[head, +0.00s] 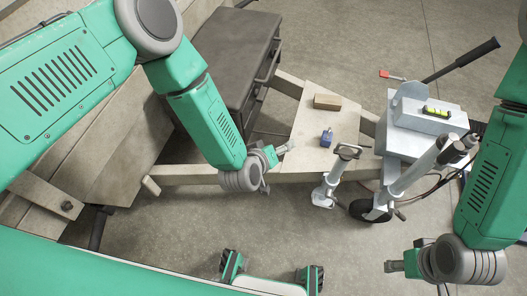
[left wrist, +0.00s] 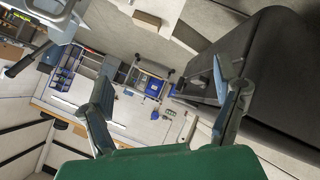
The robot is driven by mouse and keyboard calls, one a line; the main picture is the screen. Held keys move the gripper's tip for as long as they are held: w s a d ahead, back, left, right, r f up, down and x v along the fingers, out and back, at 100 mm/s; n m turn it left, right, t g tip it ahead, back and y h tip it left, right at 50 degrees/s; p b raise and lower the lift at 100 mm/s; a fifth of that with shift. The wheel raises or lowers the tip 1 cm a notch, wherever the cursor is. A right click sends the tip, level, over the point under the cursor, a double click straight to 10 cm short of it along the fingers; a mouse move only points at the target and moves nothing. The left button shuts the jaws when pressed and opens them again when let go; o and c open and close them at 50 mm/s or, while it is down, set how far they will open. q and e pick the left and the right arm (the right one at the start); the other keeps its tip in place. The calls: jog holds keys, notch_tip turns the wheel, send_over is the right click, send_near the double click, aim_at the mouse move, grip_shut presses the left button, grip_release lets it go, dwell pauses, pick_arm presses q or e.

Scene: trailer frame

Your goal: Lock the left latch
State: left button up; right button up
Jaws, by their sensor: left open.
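A dark grey toolbox (head: 235,40) sits on the trailer frame (head: 190,174), with slim handle- or latch-like fittings (head: 270,62) on its right side. I cannot tell which is the left latch or whether it is locked. My left gripper (head: 277,166) is open and empty, below and right of the toolbox, apart from it. In the left wrist view, the fingers of my left gripper (left wrist: 165,85) are spread wide, and the toolbox (left wrist: 275,75) stands to the right, behind the right finger. My right gripper (head: 395,265) is at the lower right, away from the toolbox; its fingers are unclear.
A wooden block (head: 327,102) and a blue padlock-like item (head: 327,138) lie on the trailer's front plate. A jack (head: 335,175) with a wheel (head: 370,210) and a grey box with a yellow level (head: 437,112) stand right. A red-tipped tool (head: 391,75) lies on the floor.

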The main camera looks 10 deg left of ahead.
pick_arm(q)
jog(key=shift+s+a+f, duration=0.1)
jog(key=shift+s+a, duration=0.7)
jog(key=shift+s, duration=0.1)
jog(key=shift+g, duration=0.3)
jog(key=s+a+r+m+g+y, duration=0.1)
jog(key=s+a+g, duration=0.3)
jog(key=s+a, duration=0.6)
jog(key=s+a+r+m+g+y, duration=0.2)
jog(key=s+a+m+g, duration=0.2)
jog(key=s+a, duration=0.7)
jog(key=s, duration=0.5)
jog(key=shift+a+r+g, duration=0.3)
jog(key=shift+r, duration=0.1)
